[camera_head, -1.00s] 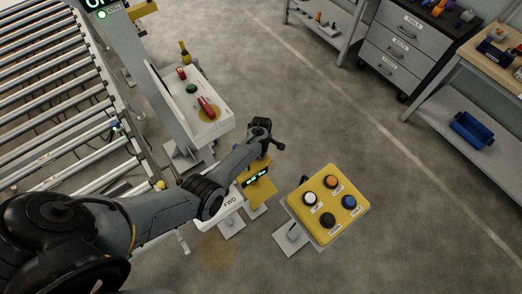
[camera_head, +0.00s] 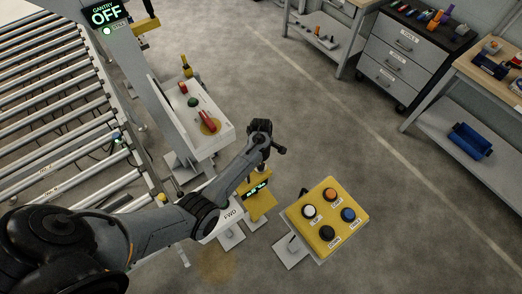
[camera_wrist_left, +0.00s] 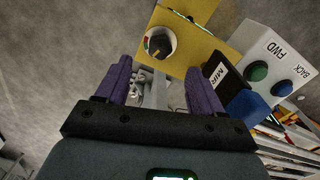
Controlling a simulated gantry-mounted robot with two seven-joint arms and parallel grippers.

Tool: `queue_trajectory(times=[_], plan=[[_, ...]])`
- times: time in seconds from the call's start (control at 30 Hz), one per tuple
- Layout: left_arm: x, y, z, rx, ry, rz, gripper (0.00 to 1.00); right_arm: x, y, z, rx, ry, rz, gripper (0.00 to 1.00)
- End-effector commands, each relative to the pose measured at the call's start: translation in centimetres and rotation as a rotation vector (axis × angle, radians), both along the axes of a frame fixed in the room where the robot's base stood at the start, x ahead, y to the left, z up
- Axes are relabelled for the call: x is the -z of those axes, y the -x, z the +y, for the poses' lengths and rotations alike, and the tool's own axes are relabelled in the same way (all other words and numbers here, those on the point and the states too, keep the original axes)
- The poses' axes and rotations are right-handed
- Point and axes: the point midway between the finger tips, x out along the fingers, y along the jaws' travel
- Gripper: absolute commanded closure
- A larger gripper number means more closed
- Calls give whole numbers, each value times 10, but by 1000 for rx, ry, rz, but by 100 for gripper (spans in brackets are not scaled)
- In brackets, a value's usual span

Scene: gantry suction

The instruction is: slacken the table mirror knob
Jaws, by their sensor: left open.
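My left gripper (camera_wrist_left: 158,68) is open, its two purple fingers spread apart with nothing between them. Beyond the fingertips in the wrist view is a yellow plate with a round white dial (camera_wrist_left: 150,33), which has a coloured arc and a dark pointer or knob. A black block (camera_wrist_left: 229,73) with a partly hidden label reading "MIR" is just right of the right finger. In the head view the arm's end is above a yellow box with a lit display (camera_head: 257,188); the fingers are hard to make out there. My right gripper is not in view.
A white FWD/BACK box (camera_wrist_left: 272,62) with green and blue buttons is at the right. A yellow button panel (camera_head: 327,219) stands on a pedestal to the right of the arm. A white tray (camera_head: 215,139) and roller conveyor (camera_head: 50,110) are left. Open floor extends right.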

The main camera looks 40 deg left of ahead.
Motion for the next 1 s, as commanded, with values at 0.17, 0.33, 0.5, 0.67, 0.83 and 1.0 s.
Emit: queue_trajectory(times=[0.17,0.33,0.5,0.67,0.83,1.0], plan=[[-23,0,0,-1,-1,0,33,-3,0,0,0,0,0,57],[-33,1,0,0,0,1,33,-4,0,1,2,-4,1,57],[-34,1,0,0,0,1,33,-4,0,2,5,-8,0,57],[-34,1,0,0,0,1,33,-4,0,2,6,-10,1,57],[-34,-1,1,54,-5,-7,33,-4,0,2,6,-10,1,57],[-35,-28,-4,441,-76,-94,33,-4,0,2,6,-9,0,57]])
